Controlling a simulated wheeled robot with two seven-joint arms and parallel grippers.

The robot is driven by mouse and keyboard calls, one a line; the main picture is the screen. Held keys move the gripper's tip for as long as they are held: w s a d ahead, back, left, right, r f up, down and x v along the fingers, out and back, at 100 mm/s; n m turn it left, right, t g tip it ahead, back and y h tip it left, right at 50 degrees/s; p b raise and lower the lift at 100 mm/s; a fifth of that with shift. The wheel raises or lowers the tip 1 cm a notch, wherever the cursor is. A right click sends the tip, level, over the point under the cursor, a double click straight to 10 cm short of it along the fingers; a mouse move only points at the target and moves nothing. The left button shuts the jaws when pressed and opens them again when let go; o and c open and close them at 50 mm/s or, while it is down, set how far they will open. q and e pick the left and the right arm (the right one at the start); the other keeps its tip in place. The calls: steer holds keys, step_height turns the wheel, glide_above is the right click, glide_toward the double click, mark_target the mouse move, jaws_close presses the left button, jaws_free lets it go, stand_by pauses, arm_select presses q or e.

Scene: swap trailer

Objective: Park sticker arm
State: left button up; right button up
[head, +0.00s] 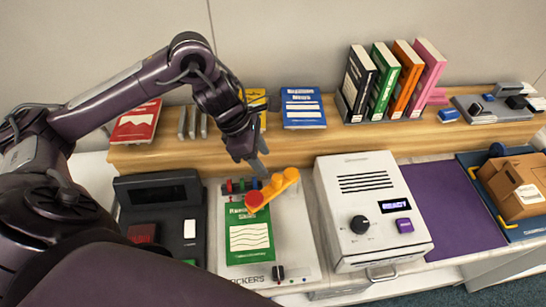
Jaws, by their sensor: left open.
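The sticker arm (277,184) is a yellow-orange bar with a red round end at its lower left. It slants from upper right to lower left across the top of a green book (249,236). The book lies flat on a pale sticker station (293,240). My left gripper (259,162) is open, pointing down just above and left of the bar's upper part. I cannot tell whether its fingers touch the bar. My right gripper is not in view.
A white machine (370,210) with a knob stands right of the station. A dark device (160,208) stands left. Behind is a wooden shelf (290,142) with upright books (390,80). A purple mat (452,205) is bare. A cardboard box (515,188) sits far right.

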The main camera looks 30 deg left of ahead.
mark_target(275, 177)
arm_select(q)
steer(key=x, duration=0.2)
steer(key=p+x, duration=0.1)
steer(key=shift+s+d+f, duration=0.2)
steer(key=shift+s+d, duration=0.05)
steer(key=shift+d, duration=0.1)
steer(key=x, duration=0.3)
steer(key=shift+w+f, duration=0.2)
steer(key=shift+f+p, duration=0.3)
steer(key=shift+c, duration=0.9)
jaws_close()
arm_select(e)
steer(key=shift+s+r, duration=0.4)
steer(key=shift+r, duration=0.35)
